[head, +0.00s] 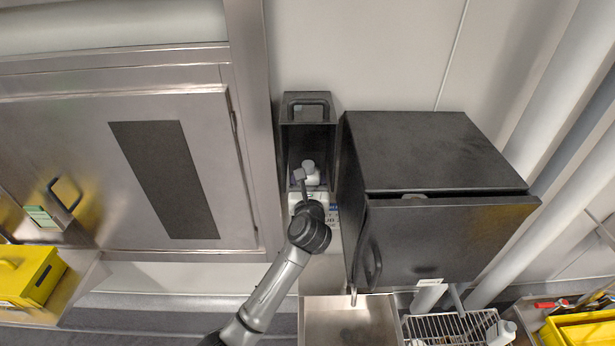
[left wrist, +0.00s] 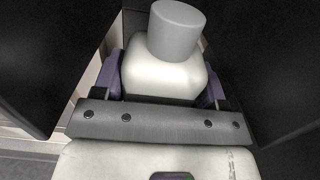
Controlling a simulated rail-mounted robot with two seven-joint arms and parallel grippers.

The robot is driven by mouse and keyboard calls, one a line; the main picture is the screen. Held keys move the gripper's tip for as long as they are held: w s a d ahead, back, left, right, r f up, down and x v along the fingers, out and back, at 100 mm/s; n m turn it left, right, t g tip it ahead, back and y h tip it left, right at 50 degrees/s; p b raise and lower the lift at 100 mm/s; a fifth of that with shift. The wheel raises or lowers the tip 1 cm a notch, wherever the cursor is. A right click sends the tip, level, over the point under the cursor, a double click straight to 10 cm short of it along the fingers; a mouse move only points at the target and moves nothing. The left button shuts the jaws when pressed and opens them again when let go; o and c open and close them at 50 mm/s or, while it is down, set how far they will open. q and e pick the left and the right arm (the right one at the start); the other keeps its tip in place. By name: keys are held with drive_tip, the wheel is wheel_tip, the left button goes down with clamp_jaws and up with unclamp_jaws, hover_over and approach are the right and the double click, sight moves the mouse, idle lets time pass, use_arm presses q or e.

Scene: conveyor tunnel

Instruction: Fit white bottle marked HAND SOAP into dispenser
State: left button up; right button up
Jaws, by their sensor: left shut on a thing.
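The white bottle (head: 311,176) with a grey cap stands inside the open dark dispenser (head: 307,109) on the wall, in the head view. My left gripper (head: 306,184) reaches into the dispenser's front and is shut on the bottle. In the left wrist view the bottle (left wrist: 160,77) sits between the two purple-sided fingers, with its grey cap towards the top. Dark walls stand close on both sides of it. The bottle's lower part and any marking are hidden, so I cannot tell whether it rests on the dispenser's floor. My right gripper is not in view.
A dark cabinet (head: 430,150) with its door slightly open stands just right of the dispenser. A steel door frame (head: 252,130) is close on the left. Below right are a steel tray (head: 348,322) and a wire basket (head: 440,328) with a white bottle (head: 501,333).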

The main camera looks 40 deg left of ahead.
use_arm(q)
drive_tip(key=shift+f+b, duration=2.65)
drive_tip(key=shift+f, duration=0.2)
drive_tip(key=shift+f, duration=0.15)
drive_tip(key=shift+f, duration=0.4)
drive_tip(key=shift+f+b, duration=0.85)
drive_tip(key=o, duration=1.5)
drive_tip(key=shift+f, duration=0.1)
